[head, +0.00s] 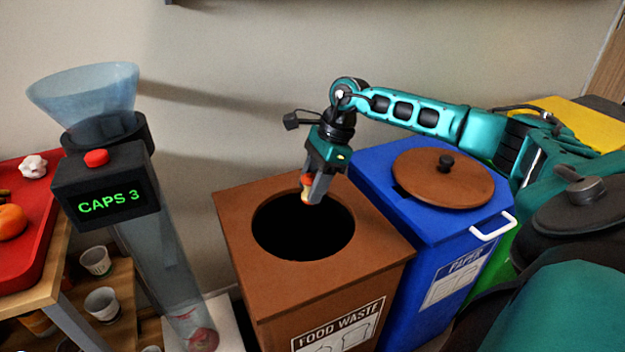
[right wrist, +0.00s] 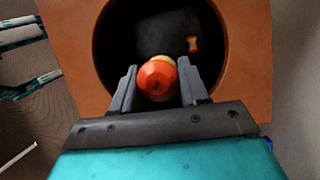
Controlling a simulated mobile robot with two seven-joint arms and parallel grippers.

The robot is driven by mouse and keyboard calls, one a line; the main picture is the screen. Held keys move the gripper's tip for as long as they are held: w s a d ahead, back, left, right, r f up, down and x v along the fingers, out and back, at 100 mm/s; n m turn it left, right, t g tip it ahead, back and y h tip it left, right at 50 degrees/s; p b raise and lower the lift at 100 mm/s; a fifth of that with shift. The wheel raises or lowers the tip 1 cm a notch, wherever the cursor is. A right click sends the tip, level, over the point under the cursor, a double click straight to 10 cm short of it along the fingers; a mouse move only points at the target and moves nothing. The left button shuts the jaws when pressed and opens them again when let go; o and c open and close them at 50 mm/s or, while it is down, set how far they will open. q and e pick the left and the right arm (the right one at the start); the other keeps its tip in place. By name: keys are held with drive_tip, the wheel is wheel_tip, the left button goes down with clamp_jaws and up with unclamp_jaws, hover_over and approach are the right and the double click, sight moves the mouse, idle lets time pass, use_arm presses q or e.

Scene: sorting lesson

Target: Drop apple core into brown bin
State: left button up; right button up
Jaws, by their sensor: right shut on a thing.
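The brown bin (head: 240,205) is labelled FOOD WASTE and has a round dark opening in its top. My right gripper (head: 313,192) points down over this opening, shut on the apple core (head: 306,189), which is red-orange with a pale part. In the right wrist view the apple core (right wrist: 157,78) sits between the two fingers, with the brown bin (right wrist: 252,70) and its opening behind it. Another small core-like piece (right wrist: 193,44) shows inside the bin. My left gripper is not in view.
The blue PAPER bin (head: 380,165) stands right of the brown bin, with a brown round lid (head: 420,185) on it. Left are a clear tube with a CAPS 3 display (head: 108,203) and a red tray (head: 20,255) holding an orange fruit (head: 12,222).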

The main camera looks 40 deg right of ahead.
drive_tip(key=shift+f, duration=0.8)
drive_tip(key=o, duration=1.1)
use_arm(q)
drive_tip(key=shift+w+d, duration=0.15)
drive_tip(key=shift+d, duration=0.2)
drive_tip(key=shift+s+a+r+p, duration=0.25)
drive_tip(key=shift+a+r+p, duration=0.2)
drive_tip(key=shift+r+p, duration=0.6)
use_arm(e)
drive_tip(key=v, duration=1.3)
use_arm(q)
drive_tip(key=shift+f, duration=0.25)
